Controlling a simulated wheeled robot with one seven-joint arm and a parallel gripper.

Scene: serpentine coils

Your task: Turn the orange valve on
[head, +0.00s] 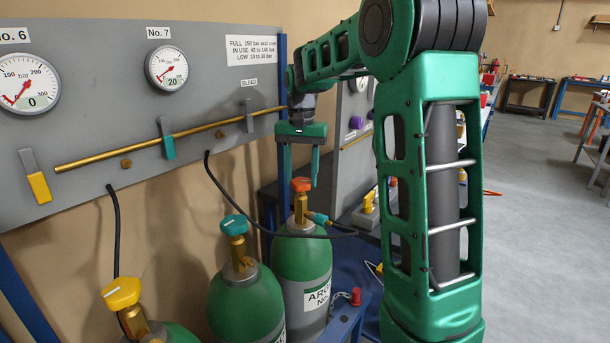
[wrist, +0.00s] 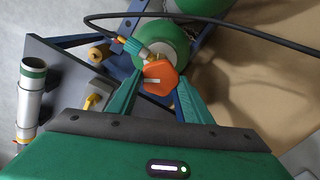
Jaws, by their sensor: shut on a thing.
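The orange valve (head: 301,184) is a knob on a brass stem on top of the rear green gas cylinder (head: 300,258), whose label begins "ARGO". In the wrist view the orange valve (wrist: 159,78) shows a short white mark on its top. My gripper (head: 301,175) points down from above, with one finger on each side of the knob. The wrist view shows my gripper (wrist: 160,82) with its green fingers closed against the knob's sides. A black hose with a teal fitting (head: 317,217) joins the stem just below the knob.
A cylinder with a teal valve (head: 233,225) and one with a yellow valve (head: 121,292) stand nearer. Open floor (head: 545,200) lies to the right.

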